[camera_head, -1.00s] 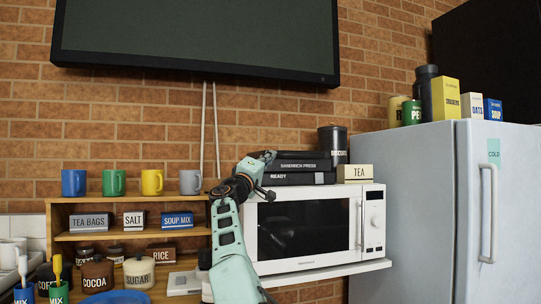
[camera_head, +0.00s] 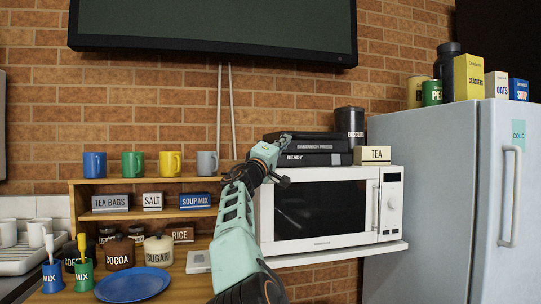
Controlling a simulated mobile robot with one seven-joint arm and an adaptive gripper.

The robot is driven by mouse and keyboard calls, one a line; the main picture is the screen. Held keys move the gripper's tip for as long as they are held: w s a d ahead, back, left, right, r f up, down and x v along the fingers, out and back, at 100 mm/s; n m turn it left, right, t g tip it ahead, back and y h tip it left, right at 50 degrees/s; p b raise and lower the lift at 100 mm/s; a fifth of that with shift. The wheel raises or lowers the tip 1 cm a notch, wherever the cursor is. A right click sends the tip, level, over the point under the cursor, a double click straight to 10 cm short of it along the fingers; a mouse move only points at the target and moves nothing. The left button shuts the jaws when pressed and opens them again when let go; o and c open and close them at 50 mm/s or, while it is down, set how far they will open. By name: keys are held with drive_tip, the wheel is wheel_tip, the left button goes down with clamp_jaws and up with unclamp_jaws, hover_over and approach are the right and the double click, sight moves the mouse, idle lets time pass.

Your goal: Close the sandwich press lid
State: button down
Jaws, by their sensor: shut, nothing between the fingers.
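The black sandwich press (camera_head: 325,147) sits on top of the white microwave (camera_head: 322,240). Its front bears the words SANDWICH PRESS and READY. The dark upper slab, the lid (camera_head: 318,135), looks low and roughly level over the base (camera_head: 325,159). I cannot tell whether it is fully down. My gripper (camera_head: 286,138) is at the left end of the press, in front of its upper left part. It is shut with nothing in it. I cannot tell whether it touches the lid. The arm hides part of the press's left side.
A dark canister (camera_head: 350,122) and a tea box (camera_head: 374,154) stand right of the press. A shelf with mugs (camera_head: 132,165) is left of the arm. The fridge (camera_head: 430,210) is at right, and a dark screen (camera_head: 215,25) hangs above. Bare brick wall lies between.

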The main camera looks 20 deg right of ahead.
drive_tip(key=v, duration=1)
drive_tip(key=shift+s, duration=0.2)
